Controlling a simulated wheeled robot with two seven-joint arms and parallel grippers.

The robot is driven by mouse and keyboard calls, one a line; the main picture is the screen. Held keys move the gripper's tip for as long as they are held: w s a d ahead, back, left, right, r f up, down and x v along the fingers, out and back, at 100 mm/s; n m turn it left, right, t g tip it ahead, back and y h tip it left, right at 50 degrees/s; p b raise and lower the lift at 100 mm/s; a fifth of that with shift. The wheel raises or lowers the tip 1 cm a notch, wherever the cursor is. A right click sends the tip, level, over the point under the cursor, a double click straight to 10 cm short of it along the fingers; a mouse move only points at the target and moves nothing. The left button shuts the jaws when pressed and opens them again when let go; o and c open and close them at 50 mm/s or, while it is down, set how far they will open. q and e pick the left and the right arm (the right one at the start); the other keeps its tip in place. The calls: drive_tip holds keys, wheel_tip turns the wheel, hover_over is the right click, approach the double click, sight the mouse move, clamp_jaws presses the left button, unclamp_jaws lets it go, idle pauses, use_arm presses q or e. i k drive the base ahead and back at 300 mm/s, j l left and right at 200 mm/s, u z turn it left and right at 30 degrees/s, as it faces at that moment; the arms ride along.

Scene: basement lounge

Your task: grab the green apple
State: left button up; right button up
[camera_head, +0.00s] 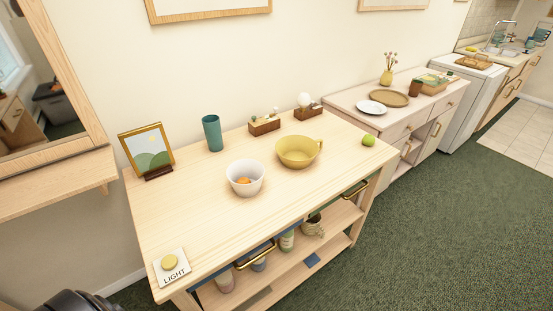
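The green apple (368,140) is small and round. It sits on the light wooden table (205,243), near its right end and close to the edge. It is fully visible, and the tabletop around it is bare. The yellow bowl (297,156) stands to its left with a clear gap between them. Neither of my grippers can be made out. A dark rounded shape (73,302) is cut off at the bottom left, and I cannot tell what it is.
A white bowl (245,182) holding something orange, a teal cup (212,133), a picture frame (148,150) and two small wooden boxes (264,126) (308,112) stand on the table. Green carpet (450,220) is clear at right.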

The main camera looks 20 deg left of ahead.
sight(369, 140)
drive_tip(key=i+l+u, duration=0.1)
drive_tip(key=u, duration=0.4)
drive_tip(key=i+l+u, duration=0.1)
drive_tip(key=l+u, duration=0.15)
drive_tip(key=u, duration=0.25)
drive_tip(key=l+u, duration=0.2)
drive_tip(key=u, duration=0.3)
drive_tip(key=i, duration=0.05)
